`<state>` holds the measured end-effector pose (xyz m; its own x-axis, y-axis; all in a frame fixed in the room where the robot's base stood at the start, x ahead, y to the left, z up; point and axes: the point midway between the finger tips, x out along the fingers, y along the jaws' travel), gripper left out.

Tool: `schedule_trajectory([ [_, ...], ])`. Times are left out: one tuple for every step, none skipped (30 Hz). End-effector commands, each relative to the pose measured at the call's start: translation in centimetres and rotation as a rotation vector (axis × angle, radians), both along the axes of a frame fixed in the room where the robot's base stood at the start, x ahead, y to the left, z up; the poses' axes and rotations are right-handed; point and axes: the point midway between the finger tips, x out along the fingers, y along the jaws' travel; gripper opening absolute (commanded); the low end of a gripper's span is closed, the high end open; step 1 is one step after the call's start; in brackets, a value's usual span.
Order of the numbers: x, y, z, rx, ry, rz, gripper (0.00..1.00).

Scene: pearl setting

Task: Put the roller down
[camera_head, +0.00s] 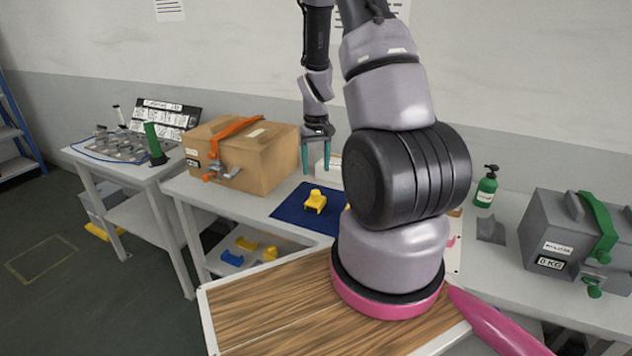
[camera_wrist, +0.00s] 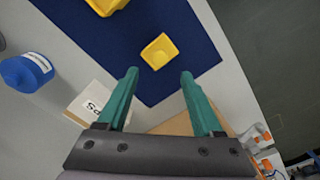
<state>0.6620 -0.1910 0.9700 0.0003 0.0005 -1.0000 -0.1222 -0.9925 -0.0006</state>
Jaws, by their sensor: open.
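My gripper (camera_head: 316,171) is open and empty, hanging above the worktable next to the cardboard box. In the wrist view, the green-blue fingers (camera_wrist: 159,73) are spread wide with nothing between them. Below is a dark blue mat (camera_head: 284,211) with a yellow piece (camera_head: 315,201) on it; a yellow piece also shows in the wrist view (camera_wrist: 160,51), beyond the fingertips and apart from them. Another yellow piece (camera_wrist: 106,4) is cut off by the wrist view's top edge. I cannot make out a roller for certain; my arm hides part of the table.
A cardboard box (camera_head: 262,166) with an orange strap stands left of the mat. In the wrist view, a blue round object (camera_wrist: 27,72) and a white labelled box (camera_wrist: 88,106) are nearby. A green bottle (camera_head: 486,188) and a grey case (camera_head: 551,229) stand at right.

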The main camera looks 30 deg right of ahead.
Motion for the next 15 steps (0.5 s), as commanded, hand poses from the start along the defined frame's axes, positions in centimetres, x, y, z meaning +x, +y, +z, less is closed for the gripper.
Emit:
schedule_trajectory([
  [0.1, 0.0, 1.0, 0.0, -0.004, 0.0, 0.68],
  [0.1, 0.0, 1.5, 0.0, -0.004, 0.0, 0.68],
  [0.1, 0.0, 2.0, 0.0, -0.003, 0.0, 0.68],
  [0.1, 0.0, 2.4, 0.0, -0.002, 0.0, 0.68],
  [0.1, 0.0, 2.7, 0.0, -0.003, 0.0, 0.68],
  [0.0, 0.0, 3.0, 0.0, -0.002, -0.001, 0.68],
  [0.0, 0.0, 3.2, 0.0, -0.001, -0.001, 0.68],
  [0.0, 0.0, 3.3, 0.0, 0.0, -0.001, 0.68],
  [0.0, 0.0, 3.5, 0.0, 0.0, -0.001, 0.68],
  [0.0, 0.0, 3.5, 0.0, 0.0, -0.001, 0.68],
  [0.0, 0.0, 3.6, 0.0, -0.001, 0.0, 0.68],
  [0.0, 0.0, 3.8, 0.001, -0.003, -0.001, 0.68],
  [0.0, 0.1, 4.1, 0.001, -0.007, -0.003, 0.68],
  [0.0, 0.3, 4.5, 0.002, -0.013, -0.006, 0.68],
  [0.0, 0.5, 5.4, 0.006, -0.026, -0.011, 0.68],
])
